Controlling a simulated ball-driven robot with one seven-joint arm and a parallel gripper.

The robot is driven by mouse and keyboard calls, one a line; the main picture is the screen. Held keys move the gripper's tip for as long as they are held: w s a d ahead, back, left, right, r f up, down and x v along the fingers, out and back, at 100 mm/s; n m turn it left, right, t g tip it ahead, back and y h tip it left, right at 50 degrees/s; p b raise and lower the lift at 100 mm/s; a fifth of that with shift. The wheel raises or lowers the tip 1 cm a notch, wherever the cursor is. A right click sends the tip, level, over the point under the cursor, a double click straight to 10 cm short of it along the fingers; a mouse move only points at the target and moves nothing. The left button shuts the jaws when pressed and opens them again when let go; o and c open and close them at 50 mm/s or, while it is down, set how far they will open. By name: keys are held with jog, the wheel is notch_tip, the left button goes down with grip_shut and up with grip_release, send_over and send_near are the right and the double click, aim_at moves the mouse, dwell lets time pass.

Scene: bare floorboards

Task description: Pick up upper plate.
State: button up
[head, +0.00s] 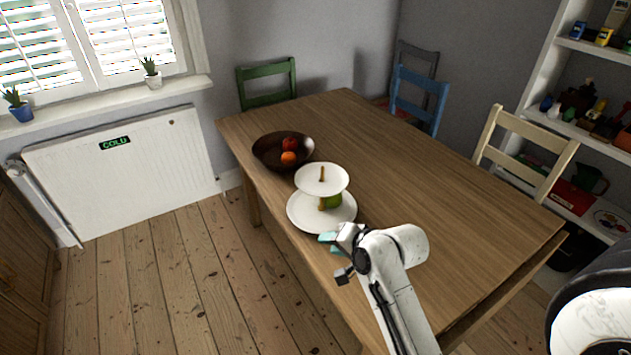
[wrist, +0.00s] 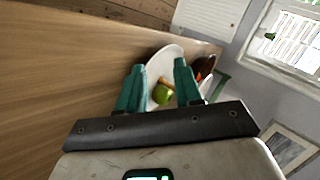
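The upper plate (head: 336,183) is white and round, the top tier of a stand on the wooden table. A short brown handle (head: 322,173) rises from its middle. The larger white lower plate (head: 300,212) sits beneath it, with a green apple (head: 335,201) partly hidden under the upper plate. My gripper (head: 331,243) is open and empty, just in front of the lower plate's near edge and apart from the upper plate. In the wrist view its teal fingers (wrist: 160,68) stand apart, with white plate surface and the green apple (wrist: 163,96) between them.
A dark bowl (head: 267,155) with red and orange fruit stands behind the stand on the table (head: 420,175). The table's right side is clear. Green (head: 266,84), blue (head: 419,95) and cream (head: 522,150) chairs stand around it. Shelves (head: 560,85) are at the right.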

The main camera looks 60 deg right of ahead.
jog(key=s+d+r+m+t+h, duration=0.25)
jog(key=d+r+m, duration=0.3)
jog(key=d, duration=0.45)
jog(key=p+x, duration=0.1)
jog(key=x, duration=0.9)
jog(key=shift+d+f+m+g+h, duration=0.3)
jog(key=shift+d+m+g+h, duration=0.15)
jog(key=shift+d, duration=0.05)
jog(key=shift+w, duration=0.15)
grip_shut()
